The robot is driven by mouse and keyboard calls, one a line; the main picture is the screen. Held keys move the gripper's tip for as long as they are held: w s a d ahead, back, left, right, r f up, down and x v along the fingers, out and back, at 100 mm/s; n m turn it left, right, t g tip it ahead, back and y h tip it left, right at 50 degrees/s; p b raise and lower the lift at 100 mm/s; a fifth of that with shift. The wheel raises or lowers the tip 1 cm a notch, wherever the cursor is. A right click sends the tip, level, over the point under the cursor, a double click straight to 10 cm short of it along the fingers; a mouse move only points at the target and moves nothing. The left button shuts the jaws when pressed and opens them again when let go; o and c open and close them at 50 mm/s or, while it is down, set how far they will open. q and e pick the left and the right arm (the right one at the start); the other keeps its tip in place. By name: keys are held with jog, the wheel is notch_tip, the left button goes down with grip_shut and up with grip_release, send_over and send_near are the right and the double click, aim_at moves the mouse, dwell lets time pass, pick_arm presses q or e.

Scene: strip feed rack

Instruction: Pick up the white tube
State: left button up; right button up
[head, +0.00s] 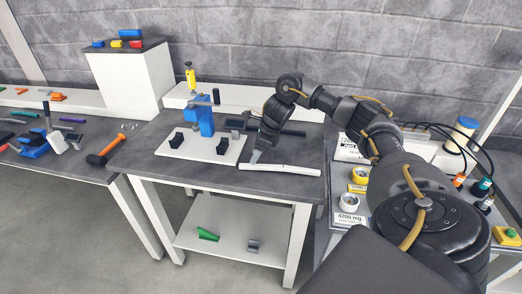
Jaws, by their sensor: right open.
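The white tube (285,169) is a long thin piece lying on the grey top of the middle table, near its front edge and right of the white base plate. My right gripper (256,156) points down just behind the tube's left end. It is open, and one pale fingertip shows close to the tube. I cannot tell whether it touches the tube. My left gripper is not in view.
A white plate (212,152) with black blocks and a blue press (203,118) stands left of the gripper. An orange-handled hammer (104,149) lies on the left table. Yellow tape (361,173) and bottles sit on the right.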

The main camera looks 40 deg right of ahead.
aim_at(249, 164)
jog(key=shift+w+a+f+p, duration=0.15)
jog(key=shift+a+f+p, duration=0.2)
jog(key=shift+p, duration=0.2)
jog(key=p+x, duration=0.1)
jog(key=x, duration=0.2)
jog(key=shift+w+f+p, duration=0.25)
jog(key=shift+f+p, duration=0.05)
jog(key=shift+p, duration=0.1)
jog(key=shift+w+f, duration=0.1)
jog(key=shift+f, duration=0.25)
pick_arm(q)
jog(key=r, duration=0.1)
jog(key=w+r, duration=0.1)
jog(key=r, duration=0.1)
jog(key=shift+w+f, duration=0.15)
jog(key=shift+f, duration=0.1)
pick_arm(e)
jog(key=shift+f, duration=0.1)
grip_shut()
